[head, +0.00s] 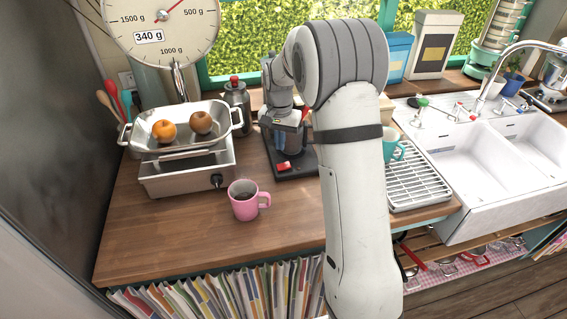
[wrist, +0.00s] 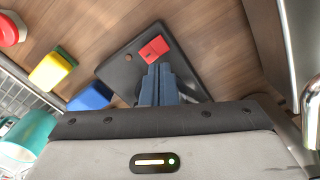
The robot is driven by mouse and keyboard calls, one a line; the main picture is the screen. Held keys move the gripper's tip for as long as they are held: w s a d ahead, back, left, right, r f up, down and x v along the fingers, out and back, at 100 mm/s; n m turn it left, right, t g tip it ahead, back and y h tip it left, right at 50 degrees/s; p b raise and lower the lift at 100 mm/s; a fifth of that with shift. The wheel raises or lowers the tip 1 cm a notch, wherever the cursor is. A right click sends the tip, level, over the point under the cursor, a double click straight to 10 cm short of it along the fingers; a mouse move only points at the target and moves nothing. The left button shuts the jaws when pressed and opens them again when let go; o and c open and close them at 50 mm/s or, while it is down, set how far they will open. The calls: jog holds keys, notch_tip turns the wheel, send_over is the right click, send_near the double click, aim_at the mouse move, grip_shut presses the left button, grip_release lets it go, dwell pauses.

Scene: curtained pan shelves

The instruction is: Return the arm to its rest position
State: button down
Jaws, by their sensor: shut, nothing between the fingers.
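My arm (head: 358,190) rises across the middle of the head view and bends over the counter at the back. My gripper (wrist: 158,70) shows in the wrist view as two blue-grey fingers, closed together with nothing between them. They point toward a dark board (wrist: 122,68) with a small red block (wrist: 154,49) on it. I cannot tell how high the fingertips are above the board.
A pink mug (head: 243,203) stands on the counter left of my arm. A scale (head: 187,176) with a pan of fruit is further left. A teal mug (head: 391,147), drying rack (head: 420,181) and sink (head: 470,170) are right.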

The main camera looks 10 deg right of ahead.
dwell(0.3)
jog(key=s+r+n+t+b, duration=0.1)
jog(key=s+r, duration=0.3)
jog(key=s, duration=0.3)
jog(key=s+r+n+t+b, duration=0.1)
jog(key=s+r+n, duration=0.1)
jog(key=s+r, duration=0.4)
jog(key=s+f+n+t+b, duration=0.1)
jog(key=s+f+n+b, duration=0.1)
jog(key=s, duration=1.7)
jog(key=shift+s+f+n, duration=0.2)
jog(key=shift+f+n, duration=0.3)
jog(key=shift+n, duration=0.1)
jog(key=shift+s+a, duration=0.1)
